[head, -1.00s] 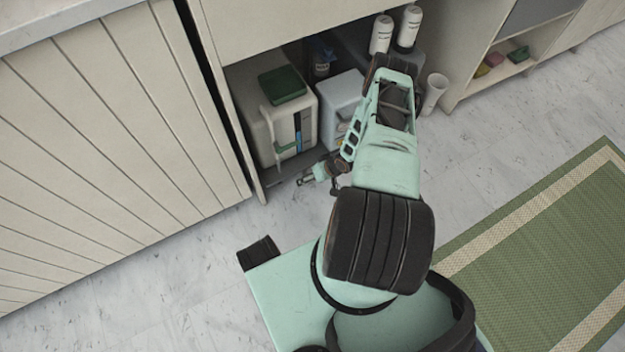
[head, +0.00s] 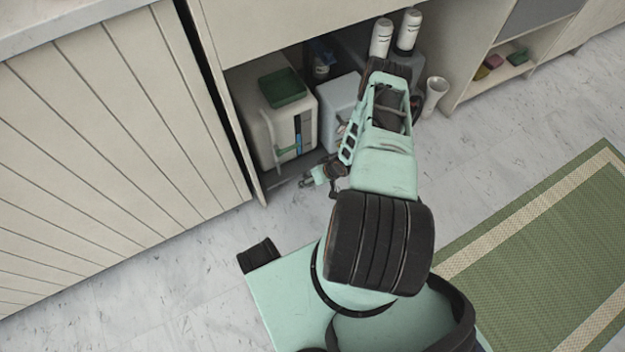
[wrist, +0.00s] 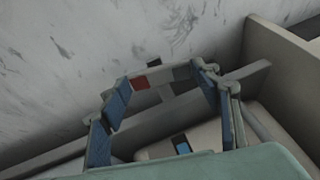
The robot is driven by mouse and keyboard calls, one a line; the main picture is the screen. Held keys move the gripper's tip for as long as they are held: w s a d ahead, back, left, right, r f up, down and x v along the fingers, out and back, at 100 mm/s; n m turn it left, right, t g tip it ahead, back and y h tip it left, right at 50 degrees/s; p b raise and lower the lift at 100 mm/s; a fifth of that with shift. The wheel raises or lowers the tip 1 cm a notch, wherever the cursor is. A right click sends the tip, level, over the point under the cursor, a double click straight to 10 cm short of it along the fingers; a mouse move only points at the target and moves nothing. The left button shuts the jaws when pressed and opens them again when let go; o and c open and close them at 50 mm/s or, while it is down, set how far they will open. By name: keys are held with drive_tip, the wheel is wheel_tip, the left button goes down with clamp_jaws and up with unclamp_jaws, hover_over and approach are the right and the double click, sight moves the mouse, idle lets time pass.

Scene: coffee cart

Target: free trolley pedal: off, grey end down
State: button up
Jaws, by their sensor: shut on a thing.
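The pedal (wrist: 141,82) shows in the wrist view as a small piece with a red patch and a grey part beside it. I cannot tell which end is lower. In the head view my gripper (head: 307,183) is low at the front edge of the trolley (head: 285,186), just above the floor; the pedal is too small to make out there. The trolley's long grey edge also runs slantwise across the wrist view (wrist: 248,75).
White bottles (head: 381,40) and a white cup (head: 436,92) are behind my arm. The panelled cabinet front (head: 100,150) is at left; the marble floor (head: 190,260) is clear.

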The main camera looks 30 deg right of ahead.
drive_tip(key=shift+a+r+p, duration=0.1)
drive_tip(key=shift+r+p, duration=0.1)
drive_tip(key=shift+p, duration=0.35)
drive_tip(key=shift+a+h+p, duration=0.1)
drive_tip(key=shift+h+p, duration=0.4)
drive_tip(key=shift+p, duration=0.25)
drive_tip(key=shift+a+n+h+p, duration=0.15)
drive_tip(key=shift+n+h+p, duration=0.25)
drive_tip(key=shift+p, duration=0.5)
drive_tip(key=shift+a+f+h, duration=0.2)
drive_tip(key=shift+h, duration=1.2)
drive_tip(key=shift+s+h, duration=0.1)
drive_tip(key=shift+h, duration=0.2)
drive_tip(key=o, duration=1.2)
drive_tip(key=shift+c, duration=0.2)
